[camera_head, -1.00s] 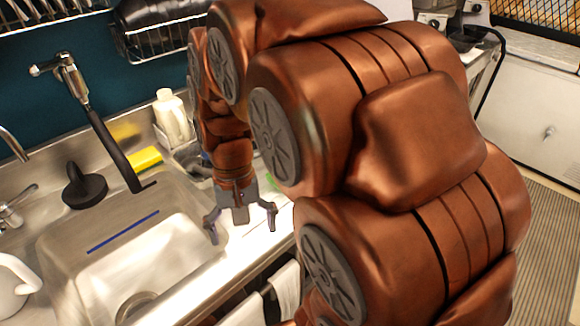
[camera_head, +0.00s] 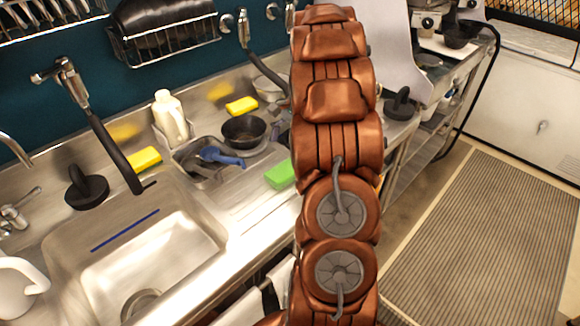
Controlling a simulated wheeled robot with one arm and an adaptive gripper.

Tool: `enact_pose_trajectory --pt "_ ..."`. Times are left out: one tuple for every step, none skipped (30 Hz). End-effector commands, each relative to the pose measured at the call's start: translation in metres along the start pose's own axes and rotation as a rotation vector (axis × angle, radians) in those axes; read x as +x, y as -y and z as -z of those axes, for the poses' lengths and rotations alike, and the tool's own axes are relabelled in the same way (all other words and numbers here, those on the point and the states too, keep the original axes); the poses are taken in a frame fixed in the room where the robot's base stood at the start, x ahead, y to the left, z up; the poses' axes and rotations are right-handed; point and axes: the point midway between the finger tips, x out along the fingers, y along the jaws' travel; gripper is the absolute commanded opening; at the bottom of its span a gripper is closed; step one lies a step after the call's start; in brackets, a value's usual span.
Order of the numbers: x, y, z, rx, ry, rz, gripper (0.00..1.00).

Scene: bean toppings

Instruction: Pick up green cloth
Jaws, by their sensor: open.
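The green cloth (camera_head: 280,174) is a bright green block-like piece lying on the steel counter, right of the sink and close to the left side of my arm. Its right end is near my arm's edge, and part of it may be hidden there. My copper arm stands upright across the middle of the picture, and my gripper is not visible.
A sink (camera_head: 185,265) is at left. Behind the cloth are a black bowl (camera_head: 243,131), a metal tray (camera_head: 190,172) with a blue-handled tool, yellow sponges (camera_head: 241,106) and a white bottle (camera_head: 170,117). White towels (camera_head: 243,312) hang at the counter's front.

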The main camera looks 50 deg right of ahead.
Motion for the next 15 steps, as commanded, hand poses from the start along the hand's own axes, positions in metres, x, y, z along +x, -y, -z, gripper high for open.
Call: enact_pose_trajectory --pt "-0.002 -0.001 0.012 0.029 0.007 0.009 1.00" --pt "-0.003 -0.001 0.017 0.042 0.010 0.015 1.00" --pt "-0.003 -0.001 0.023 0.058 0.013 0.022 1.00" --pt "-0.004 -0.001 0.027 0.069 0.016 0.026 1.00" --pt "-0.004 -0.002 0.030 0.077 0.018 0.028 1.00" --pt "-0.003 -0.002 0.033 0.084 0.021 0.031 1.00" --pt "-0.003 -0.002 0.035 0.089 0.022 0.032 1.00" --pt "-0.003 -0.002 0.036 0.092 0.023 0.033 1.00" --pt "-0.002 -0.002 0.037 0.095 0.024 0.034 1.00" --pt "-0.001 -0.002 0.037 0.097 0.025 0.034 1.00" --pt "0.001 -0.002 0.037 0.097 0.025 0.034 1.00" --pt "0.003 -0.002 0.037 0.097 0.025 0.033 1.00" --pt "0.006 -0.002 0.037 0.097 0.025 0.033 1.00" --pt "0.008 -0.002 0.036 0.097 0.025 0.034 1.00" --pt "0.012 -0.001 0.036 0.097 0.025 0.034 1.00"
